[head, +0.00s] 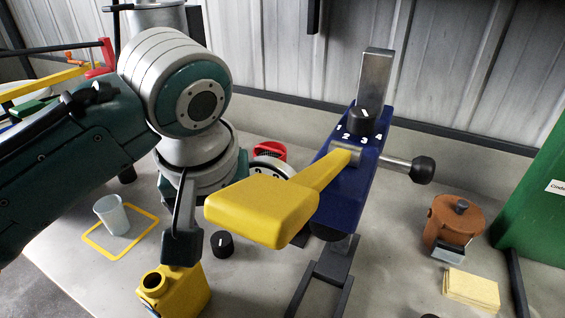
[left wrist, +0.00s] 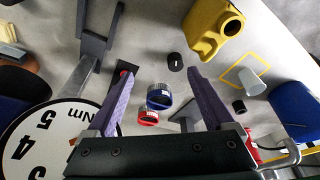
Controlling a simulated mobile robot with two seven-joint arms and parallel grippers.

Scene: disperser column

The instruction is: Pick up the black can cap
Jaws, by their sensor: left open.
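The black can cap (head: 222,244) stands on the table, a small dark cylinder with a white mark. It is just right of and behind the yellow can (head: 175,292), whose mouth is uncovered. In the left wrist view the cap (left wrist: 175,62) lies ahead of my left gripper (left wrist: 162,72), between the lines of its purple fingers and nearer the right one. The yellow can shows beyond it (left wrist: 214,32). The fingers are spread and hold nothing. In the head view my left arm comes in from the left and its fingers cannot be made out clearly. My right gripper is not in view.
A blue column (head: 350,190) with a large yellow lever (head: 262,212) rises right of the cap. A white cup (head: 112,215) stands inside a yellow outline at left. An orange pot (head: 452,225) and yellow pads (head: 470,290) are at right. Small blue (left wrist: 158,97) and red items show between the fingers.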

